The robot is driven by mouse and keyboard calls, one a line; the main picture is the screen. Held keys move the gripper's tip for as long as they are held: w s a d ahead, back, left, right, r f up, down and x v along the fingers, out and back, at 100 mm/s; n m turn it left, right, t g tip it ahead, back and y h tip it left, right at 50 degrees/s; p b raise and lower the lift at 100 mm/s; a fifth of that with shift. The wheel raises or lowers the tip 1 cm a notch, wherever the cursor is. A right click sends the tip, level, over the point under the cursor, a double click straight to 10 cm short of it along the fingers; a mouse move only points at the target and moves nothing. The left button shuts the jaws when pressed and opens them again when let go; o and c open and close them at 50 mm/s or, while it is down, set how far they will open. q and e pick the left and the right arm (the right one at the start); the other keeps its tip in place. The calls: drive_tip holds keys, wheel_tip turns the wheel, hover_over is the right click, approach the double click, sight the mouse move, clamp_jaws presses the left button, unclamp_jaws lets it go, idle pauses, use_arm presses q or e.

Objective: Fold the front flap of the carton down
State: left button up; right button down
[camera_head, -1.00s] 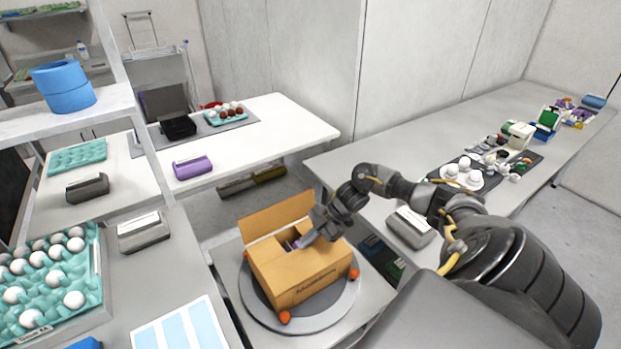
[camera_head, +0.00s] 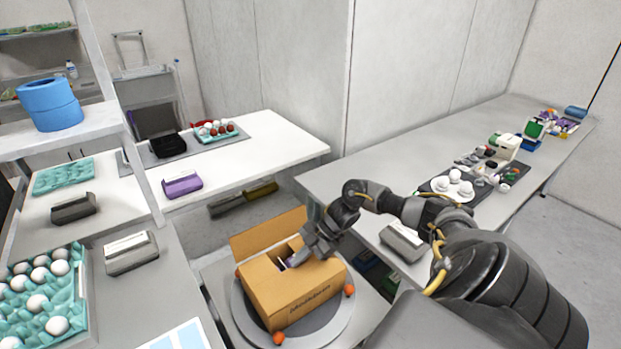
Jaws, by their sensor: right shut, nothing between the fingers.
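The brown cardboard carton (camera_head: 293,305) sits on a round grey turntable. Its back flap (camera_head: 267,234) stands up and tilts backward. A narrow part of its opening still shows between the back flap and the near top panels. My right gripper (camera_head: 292,262) is shut and empty, with its fingertips low at the carton's top, close to the front flap area. The gripper hides part of the top, so I cannot tell how flat the front flap lies. My left gripper is not in view.
The turntable (camera_head: 240,308) has small orange knobs (camera_head: 279,338) around its rim. Teal egg trays (camera_head: 80,290) stand at the left, and a grey box (camera_head: 131,252) lies beside them. A long grey counter (camera_head: 430,160) at the right holds a plate of eggs (camera_head: 468,192).

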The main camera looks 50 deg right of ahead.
sight(304, 267)
drive_tip(key=shift+s+a+p, duration=0.2)
drive_tip(key=shift+s+p, duration=0.5)
drive_tip(key=shift+s, duration=0.15)
wheel_tip(304, 267, up, 4)
drive_tip(key=p, duration=0.3)
drive_tip(key=shift+w+r+p, duration=0.1)
drive_tip(key=shift+p, duration=0.2)
drive_tip(key=shift+d+r+b, duration=0.15)
drive_tip(key=shift+d+b, duration=0.15)
drive_tip(key=shift+d, duration=0.05)
drive_tip(key=w+b+v, duration=0.1)
drive_tip(key=b+v, duration=0.2)
drive_tip(key=v, duration=0.6)
drive_tip(key=shift+r+b, duration=0.25)
drive_tip(key=shift+b, duration=0.15)
drive_tip(key=shift+w+d, duration=0.1)
drive_tip(key=shift+w, duration=0.05)
